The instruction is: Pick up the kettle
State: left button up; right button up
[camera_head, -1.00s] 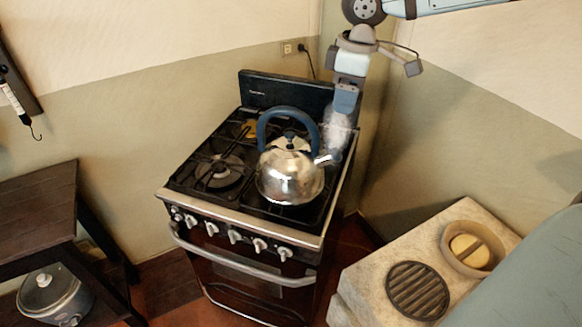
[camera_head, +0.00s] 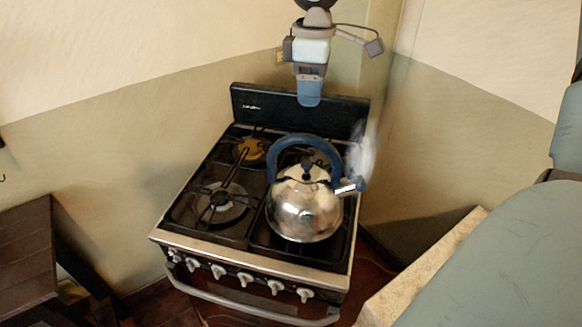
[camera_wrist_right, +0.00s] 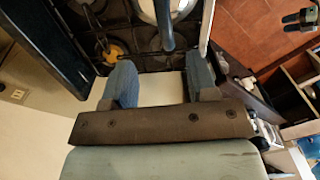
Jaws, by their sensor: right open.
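The kettle (camera_head: 305,212) is shiny metal with a blue arched handle (camera_head: 305,139) and a short spout on the right. It stands upright on the front right burner of the stove, with steam near the spout. My right gripper (camera_head: 309,98) is above and behind the kettle, before the stove's back panel, apart from the handle. In the right wrist view the gripper (camera_wrist_right: 161,82) has its two blue fingers apart with nothing between them. The kettle (camera_wrist_right: 150,12) and its handle (camera_wrist_right: 165,28) show beyond the fingers at the top. My left gripper is not in view.
The stove (camera_head: 235,241) has black grates and a dark back panel (camera_head: 262,107) against the wall. A dark wooden table (camera_head: 28,250) is at the left. A pale stone counter edge (camera_head: 425,270) is at the lower right. The left burners hold nothing.

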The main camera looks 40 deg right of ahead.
send_over(310, 136)
jog(key=f, duration=0.5)
jog(key=shift+s+d, duration=0.15)
jog(key=shift+s, duration=0.1)
jog(key=f, duration=0.2)
jog(key=shift+w+f, duration=0.3)
jog(key=shift+f, duration=0.55)
notch_tip(310, 136, down, 5)
jog(key=shift+r, duration=0.1)
jog(key=shift+s, duration=0.1)
jog(key=shift+c, duration=0.7)
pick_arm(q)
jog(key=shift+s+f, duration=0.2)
pick_arm(e)
grip_shut()
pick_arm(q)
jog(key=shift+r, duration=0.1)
pick_arm(e)
jog(key=shift+a+r, duration=0.1)
jog(key=shift+a, duration=0.1)
